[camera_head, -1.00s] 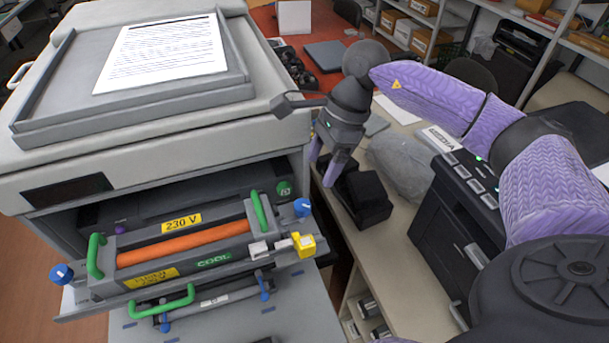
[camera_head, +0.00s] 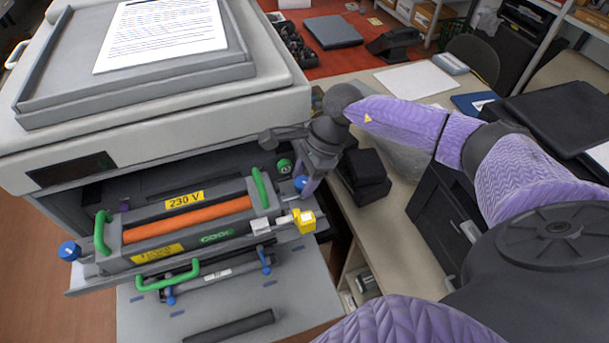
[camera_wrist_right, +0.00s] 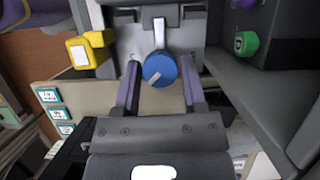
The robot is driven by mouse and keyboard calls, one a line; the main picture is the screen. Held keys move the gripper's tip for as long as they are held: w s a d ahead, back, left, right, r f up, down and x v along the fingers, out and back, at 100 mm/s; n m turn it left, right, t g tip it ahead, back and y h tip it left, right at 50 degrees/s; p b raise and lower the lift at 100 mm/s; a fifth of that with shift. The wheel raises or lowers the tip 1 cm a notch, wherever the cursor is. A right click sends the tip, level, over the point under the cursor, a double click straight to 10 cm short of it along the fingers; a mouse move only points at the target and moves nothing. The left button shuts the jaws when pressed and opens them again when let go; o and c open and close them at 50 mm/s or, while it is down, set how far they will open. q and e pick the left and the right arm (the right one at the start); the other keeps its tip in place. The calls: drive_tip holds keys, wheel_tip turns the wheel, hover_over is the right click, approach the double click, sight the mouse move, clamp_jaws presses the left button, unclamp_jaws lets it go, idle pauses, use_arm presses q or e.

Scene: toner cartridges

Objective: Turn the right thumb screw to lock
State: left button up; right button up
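The right thumb screw (camera_head: 301,183) is a blue round knob with a pale pointer mark, at the right end of the fuser unit (camera_head: 190,228) in the open printer. In the right wrist view the knob (camera_wrist_right: 160,70) lies between the two purple fingers of my right gripper (camera_wrist_right: 160,78). The fingers are apart, with a narrow gap showing on each side of the knob. The left thumb screw (camera_head: 69,251) is another blue knob. My left gripper is out of view.
A yellow connector (camera_head: 304,221) sits just in front of the right screw and also shows in the right wrist view (camera_wrist_right: 88,49). Green handles (camera_head: 102,232) rise from the unit. A green knob (camera_wrist_right: 246,43) is close on the right. The printer body (camera_head: 160,125) overhangs behind.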

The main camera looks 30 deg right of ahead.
clamp_jaws()
drive_tip(key=shift+m, duration=0.4)
drive_tip(key=shift+o, duration=2.3)
unclamp_jaws()
drive_tip(key=b+v, duration=0.1)
drive_tip(key=v, duration=0.9)
drive_tip(key=shift+s, duration=0.15)
drive_tip(key=shift+a, duration=0.1)
